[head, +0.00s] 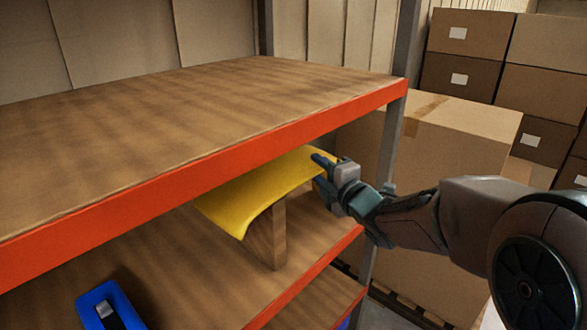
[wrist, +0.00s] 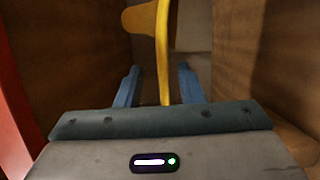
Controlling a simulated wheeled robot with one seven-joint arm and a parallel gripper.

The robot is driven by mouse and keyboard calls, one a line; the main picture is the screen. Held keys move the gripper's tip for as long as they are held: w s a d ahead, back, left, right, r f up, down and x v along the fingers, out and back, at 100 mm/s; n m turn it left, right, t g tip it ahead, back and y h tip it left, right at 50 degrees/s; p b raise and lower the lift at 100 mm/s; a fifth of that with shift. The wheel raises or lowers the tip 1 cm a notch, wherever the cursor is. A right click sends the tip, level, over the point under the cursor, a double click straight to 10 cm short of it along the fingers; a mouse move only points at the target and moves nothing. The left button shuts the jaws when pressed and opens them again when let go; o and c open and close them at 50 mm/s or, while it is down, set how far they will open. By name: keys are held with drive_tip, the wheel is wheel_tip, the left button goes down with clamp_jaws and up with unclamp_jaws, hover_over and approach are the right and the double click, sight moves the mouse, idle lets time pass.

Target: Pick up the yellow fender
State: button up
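The yellow fender (head: 250,198) is a curved sheet on the middle shelf, resting on a wooden block (head: 266,235) under the upper board. My gripper (head: 321,171) is at its right end. In the wrist view the fender (wrist: 162,52) shows nearly edge-on, its thin edge running between the two blue fingers of my gripper (wrist: 159,82). The fingers are open, with a gap on each side of the edge. The fender's far side is partly hidden by the upper shelf.
The upper shelf (head: 180,120) with its orange front beam (head: 150,190) lies close above. A grey post (head: 393,130) stands just behind my gripper. A blue object (head: 105,302) sits on the shelf at lower left. Cardboard boxes (head: 455,135) stand at right.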

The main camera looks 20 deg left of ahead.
sight(310, 161)
drive_tip(key=x, duration=0.4)
drive_tip(key=shift+w+p, duration=0.1)
drive_tip(key=shift+p, duration=0.3)
clamp_jaws()
drive_tip(key=shift+r, duration=0.1)
